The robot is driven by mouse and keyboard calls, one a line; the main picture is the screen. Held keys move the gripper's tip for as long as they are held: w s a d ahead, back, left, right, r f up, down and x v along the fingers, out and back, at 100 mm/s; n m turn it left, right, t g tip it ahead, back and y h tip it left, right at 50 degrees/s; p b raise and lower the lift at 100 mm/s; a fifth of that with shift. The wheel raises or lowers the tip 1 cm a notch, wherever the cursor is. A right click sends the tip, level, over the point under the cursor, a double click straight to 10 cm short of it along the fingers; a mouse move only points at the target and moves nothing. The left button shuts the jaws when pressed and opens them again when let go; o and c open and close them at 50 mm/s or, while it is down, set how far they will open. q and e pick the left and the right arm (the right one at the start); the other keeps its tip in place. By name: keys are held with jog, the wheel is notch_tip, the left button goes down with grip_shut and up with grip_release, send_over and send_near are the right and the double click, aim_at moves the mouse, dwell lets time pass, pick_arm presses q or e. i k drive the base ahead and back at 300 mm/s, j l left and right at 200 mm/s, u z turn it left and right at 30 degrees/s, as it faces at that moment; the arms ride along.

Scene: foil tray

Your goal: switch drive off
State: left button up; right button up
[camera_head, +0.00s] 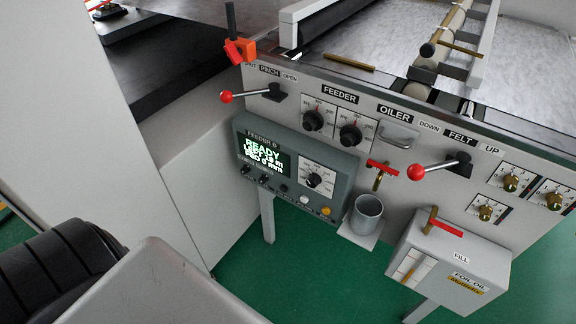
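A grey control box (339,193) labelled FEEDER hangs on the front of the machine, left of centre. Its lit display (263,157) reads READY in white on green; the lines below are hard to read. Small dark switches (264,180) sit in a row under the display, but their labels and positions are too small to tell. A dial knob (314,180) sits to their right, with a white button (304,199) and a yellow button (326,211) below it. I cannot tell which control is the drive switch. Neither gripper is in view.
The front panel (300,90) above carries a red-balled PINCH lever (227,96), feeder knobs (312,120) and a red-balled FELT lever (417,172). A metal cup (366,214) and a foil oil box (440,262) stick out on the right. Green floor (310,280) is open below.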

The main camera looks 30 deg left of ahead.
aim_at(246, 168)
jog(key=u, duration=1.45)
